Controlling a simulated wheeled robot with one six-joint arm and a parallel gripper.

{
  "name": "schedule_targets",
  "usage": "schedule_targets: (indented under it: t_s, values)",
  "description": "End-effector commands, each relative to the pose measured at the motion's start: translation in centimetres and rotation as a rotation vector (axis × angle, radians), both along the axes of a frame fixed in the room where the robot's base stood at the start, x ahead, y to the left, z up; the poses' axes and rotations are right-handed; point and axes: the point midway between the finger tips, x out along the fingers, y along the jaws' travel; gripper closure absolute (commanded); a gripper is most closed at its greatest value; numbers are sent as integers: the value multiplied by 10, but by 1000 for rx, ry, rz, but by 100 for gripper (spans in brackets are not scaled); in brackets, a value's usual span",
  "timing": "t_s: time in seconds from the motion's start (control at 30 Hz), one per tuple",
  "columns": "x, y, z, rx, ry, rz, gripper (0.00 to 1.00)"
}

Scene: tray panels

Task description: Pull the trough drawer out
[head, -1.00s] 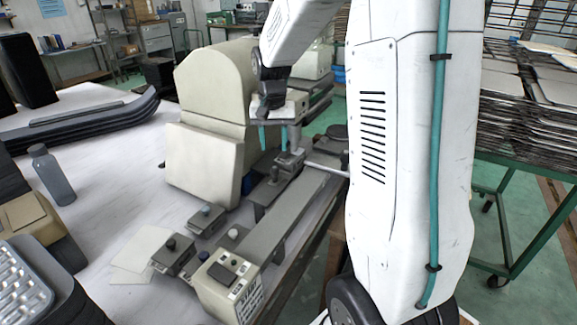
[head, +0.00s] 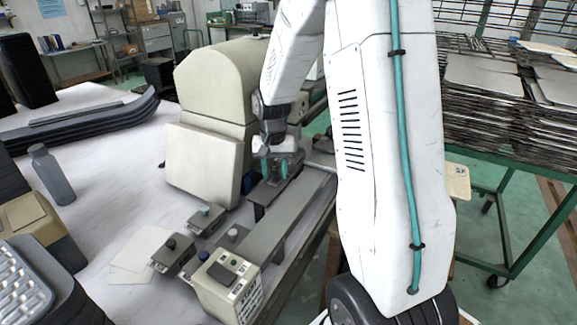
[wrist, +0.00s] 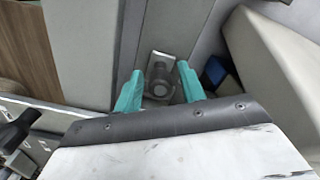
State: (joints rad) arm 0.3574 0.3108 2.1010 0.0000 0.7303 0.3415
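A long grey trough (head: 275,225) runs across the table from the beige control box toward my gripper; I take it to be the trough drawer. Its grey surface also shows in the wrist view (wrist: 172,30). A small metal bracket with a round knob (wrist: 159,77) stands on it. My gripper (head: 276,172) is low over the far part of the trough. In the wrist view, my gripper (wrist: 160,82) is open, with one teal finger on each side of the knob and gaps showing. In the head view, the fingers hide most of the knob.
A large beige machine housing (head: 205,135) stands close left of my gripper. A beige control box (head: 228,285) sits at the trough's near end, with small knobbed boxes (head: 172,252) beside it. A green cart with stacked trays (head: 490,100) stands at the right.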

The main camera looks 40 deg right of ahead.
Motion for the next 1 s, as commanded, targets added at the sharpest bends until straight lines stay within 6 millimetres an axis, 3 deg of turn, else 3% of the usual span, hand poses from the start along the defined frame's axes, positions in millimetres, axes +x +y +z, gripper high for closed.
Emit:
schedule_targets:
  t_s: [0.2, 0.33, 0.57, 1.0]
  values:
    - [0, 0, 0, 0, 0, 0, 60]
    - [0, 0, 0, 0, 0, 0, 91]
    - [-1, 2, 0, -1, -1, 0, 91]
    - [-8, 22, 1, 0, -1, 1, 91]
